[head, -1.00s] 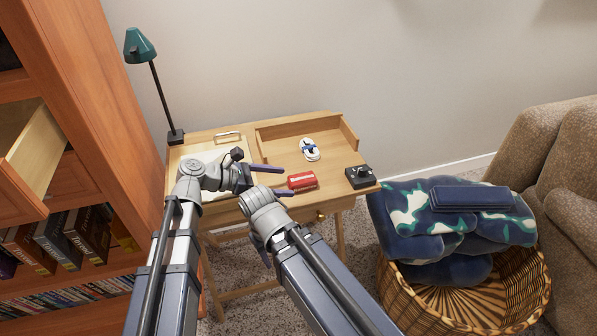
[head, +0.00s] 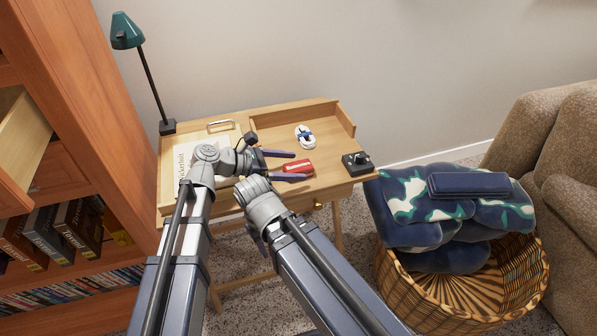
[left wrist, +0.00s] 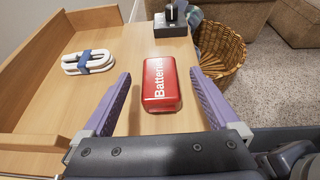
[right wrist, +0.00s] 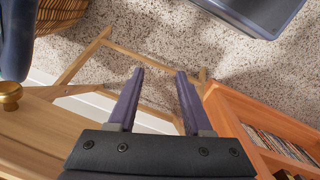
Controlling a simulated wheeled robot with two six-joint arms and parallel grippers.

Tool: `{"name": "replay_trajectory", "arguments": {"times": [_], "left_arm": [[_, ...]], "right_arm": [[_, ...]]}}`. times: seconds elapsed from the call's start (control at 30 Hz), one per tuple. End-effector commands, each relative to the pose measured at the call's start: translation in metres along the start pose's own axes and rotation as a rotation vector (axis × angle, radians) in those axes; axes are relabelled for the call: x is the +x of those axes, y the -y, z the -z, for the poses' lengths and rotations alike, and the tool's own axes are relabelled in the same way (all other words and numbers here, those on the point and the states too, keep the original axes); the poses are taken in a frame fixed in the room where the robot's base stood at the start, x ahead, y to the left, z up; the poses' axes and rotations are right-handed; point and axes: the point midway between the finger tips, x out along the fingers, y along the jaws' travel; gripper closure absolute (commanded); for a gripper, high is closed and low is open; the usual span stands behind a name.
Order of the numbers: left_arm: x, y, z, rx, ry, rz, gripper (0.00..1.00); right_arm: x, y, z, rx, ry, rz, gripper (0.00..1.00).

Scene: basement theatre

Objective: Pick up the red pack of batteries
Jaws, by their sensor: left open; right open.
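The red pack of batteries (head: 297,167) lies on the wooden desk near its front edge. In the left wrist view the red pack (left wrist: 161,84) shows white lettering and sits between the two purple fingers, a little beyond their tips. My left gripper (head: 296,166) is open and empty, its fingers on either side of the pack's near end in the head view. It also shows in the left wrist view (left wrist: 162,88). My right gripper (right wrist: 159,72) is open and empty, pointing down toward the carpet in front of the desk.
A white bundled cable (head: 305,136) lies behind the pack on the desk (head: 335,173). A black box (head: 357,163) stands at the right end. A teal lamp (head: 127,31) stands at the left. A wicker basket (head: 522,290) with blankets stands right of the desk.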

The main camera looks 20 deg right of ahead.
Motion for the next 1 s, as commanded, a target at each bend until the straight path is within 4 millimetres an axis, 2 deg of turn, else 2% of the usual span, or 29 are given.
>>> {"name": "replay_trajectory", "arguments": {"times": [0.03,0.17,0.4,1.0], "left_arm": [[0.010,-0.001,0.002,0.002,0.000,0.003,0.05],[0.027,-0.001,0.002,0.000,0.000,0.002,0.05],[0.029,-0.001,0.000,-0.001,0.000,0.000,0.05],[0.029,-0.001,0.000,0.000,0.000,0.000,0.71]], "right_arm": [[0.006,0.001,0.000,0.000,0.000,-0.001,0.50],[0.012,0.001,0.001,-0.001,0.000,-0.002,0.50],[0.011,0.001,0.001,-0.001,0.000,-0.002,0.50],[0.011,0.001,0.001,-0.001,0.000,-0.002,0.50]]}}
